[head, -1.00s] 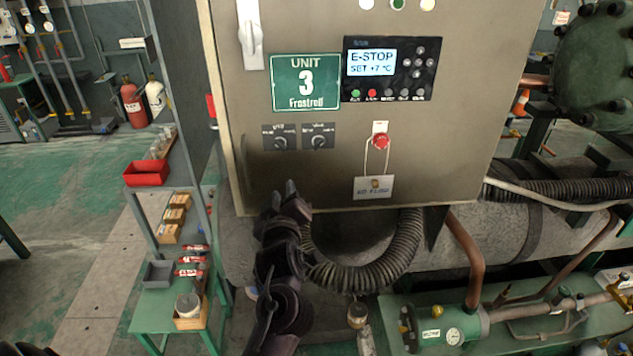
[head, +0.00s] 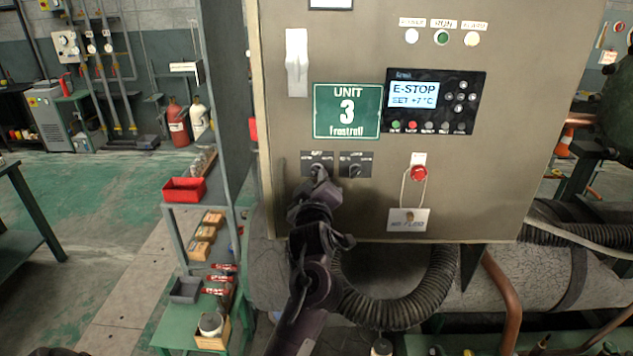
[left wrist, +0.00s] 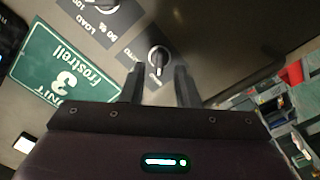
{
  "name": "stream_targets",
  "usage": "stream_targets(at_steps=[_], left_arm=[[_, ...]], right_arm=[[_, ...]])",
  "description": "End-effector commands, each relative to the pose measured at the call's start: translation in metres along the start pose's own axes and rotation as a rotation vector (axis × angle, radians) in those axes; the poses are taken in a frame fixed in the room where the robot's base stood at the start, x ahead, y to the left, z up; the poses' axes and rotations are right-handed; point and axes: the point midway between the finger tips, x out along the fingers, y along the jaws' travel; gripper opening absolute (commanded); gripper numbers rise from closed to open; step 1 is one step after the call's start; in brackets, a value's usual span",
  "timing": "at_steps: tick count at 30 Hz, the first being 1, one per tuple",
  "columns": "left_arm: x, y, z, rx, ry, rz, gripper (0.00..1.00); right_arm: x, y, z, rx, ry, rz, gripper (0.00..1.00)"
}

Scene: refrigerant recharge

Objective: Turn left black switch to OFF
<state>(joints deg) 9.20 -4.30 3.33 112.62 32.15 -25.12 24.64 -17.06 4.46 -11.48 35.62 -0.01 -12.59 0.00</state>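The left black switch (head: 317,168) is a round knob on a dark label plate on the grey cabinet, under the green UNIT 3 sign (head: 347,111). In the left wrist view the knob (left wrist: 158,58) shows a white pointer line. My left gripper (head: 314,187) is just below and in front of this switch and partly covers it in the head view. In the left wrist view its two fingers (left wrist: 159,88) are apart, with the knob seen between and beyond their tips. Contact cannot be made out. My right gripper is not in view.
A second black switch (head: 355,170) sits close to the right. A red stop button (head: 418,173) with a hanging tag (head: 408,220) is further right. The display (head: 413,95) reads E-STOP. A ribbed hose (head: 400,310) hangs below the cabinet; a shelf rack stands left.

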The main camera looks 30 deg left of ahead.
Motion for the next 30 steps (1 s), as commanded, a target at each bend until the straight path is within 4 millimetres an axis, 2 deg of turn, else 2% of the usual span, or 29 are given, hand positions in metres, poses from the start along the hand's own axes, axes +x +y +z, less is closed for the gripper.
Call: stream_targets(at_steps=[5,11,19,30], left_arm=[[0.020,0.000,0.000,0.000,0.001,0.001,0.27],[0.018,0.000,0.000,0.000,0.000,0.001,0.01],[0.018,0.001,-0.001,0.018,0.000,0.000,0.00],[0.018,0.001,-0.002,0.170,0.002,0.000,0.00]], right_arm=[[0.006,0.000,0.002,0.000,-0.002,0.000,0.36],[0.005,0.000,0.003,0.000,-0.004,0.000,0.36],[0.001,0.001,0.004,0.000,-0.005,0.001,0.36],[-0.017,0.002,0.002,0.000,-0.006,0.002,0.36]])
